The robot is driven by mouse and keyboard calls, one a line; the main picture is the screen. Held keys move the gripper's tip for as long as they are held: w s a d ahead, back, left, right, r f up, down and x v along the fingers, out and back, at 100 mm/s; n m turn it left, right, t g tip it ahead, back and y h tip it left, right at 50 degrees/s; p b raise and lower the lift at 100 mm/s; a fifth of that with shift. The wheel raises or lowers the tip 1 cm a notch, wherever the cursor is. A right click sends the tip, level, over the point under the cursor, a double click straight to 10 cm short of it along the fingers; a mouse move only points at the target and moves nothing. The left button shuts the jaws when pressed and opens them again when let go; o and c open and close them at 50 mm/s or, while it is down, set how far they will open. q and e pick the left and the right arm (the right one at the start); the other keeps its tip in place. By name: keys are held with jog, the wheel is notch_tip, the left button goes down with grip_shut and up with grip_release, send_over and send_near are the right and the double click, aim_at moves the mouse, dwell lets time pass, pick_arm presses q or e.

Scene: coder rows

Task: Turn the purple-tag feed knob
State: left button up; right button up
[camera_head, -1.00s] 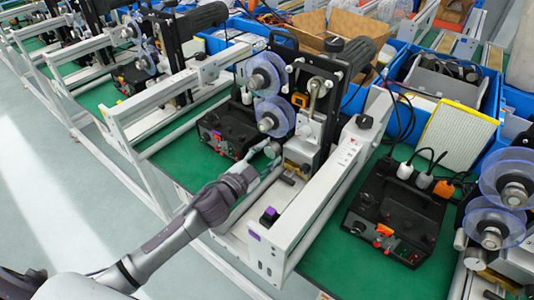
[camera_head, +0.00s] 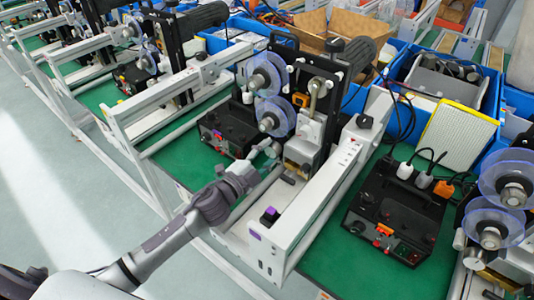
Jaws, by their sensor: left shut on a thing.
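A white coder machine (camera_head: 318,205) stands in the middle on the green bench, with a purple tag (camera_head: 254,235) on the front end of its rail. Clear reels (camera_head: 268,72) are mounted on its black upright plate. My left arm comes in from the lower left, and my left gripper (camera_head: 266,157) is at the machine's front, just below the lower reel. It is shut on a small knob there, which its fingers mostly hide. My right gripper is not in view.
A black control box (camera_head: 228,128) stands just behind and left of my left gripper. Another black control box (camera_head: 395,215) with cables is to the right. The grey floor (camera_head: 70,200) at left is clear.

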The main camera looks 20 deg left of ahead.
pick_arm(q)
jog(key=o, duration=1.1)
jog(key=shift+s, duration=0.1)
jog(key=v, duration=1.1)
jog(key=shift+s+a+r, duration=0.1)
jog(key=shift+s, duration=0.3)
